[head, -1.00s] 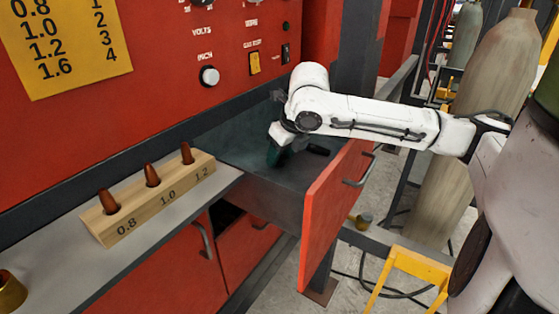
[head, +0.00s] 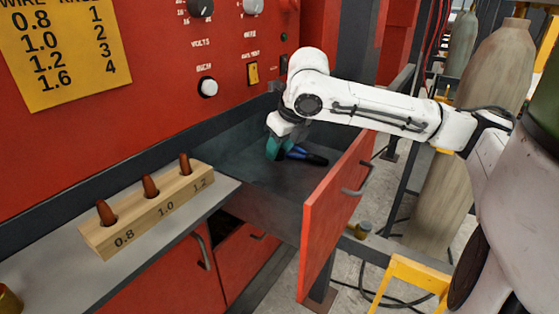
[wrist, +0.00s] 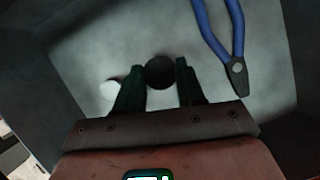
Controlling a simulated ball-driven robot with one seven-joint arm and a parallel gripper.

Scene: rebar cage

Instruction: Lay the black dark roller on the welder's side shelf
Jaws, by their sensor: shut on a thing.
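The black roller (wrist: 160,72) is a dark round piece between my gripper's fingertips (wrist: 159,76) in the wrist view. My gripper is shut on it. In the head view my gripper (head: 276,150) is inside the open drawer (head: 260,185), pointing down, and the roller cannot be made out there. The welder's grey side shelf (head: 60,270) is at the lower left, left of the drawer.
Blue-handled pliers (head: 306,155) lie in the drawer beside my gripper. A pale round piece (wrist: 110,90) is by the left finger. A wooden block (head: 150,210) with several copper tips stands on the shelf. The drawer's red front (head: 335,215) stands out.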

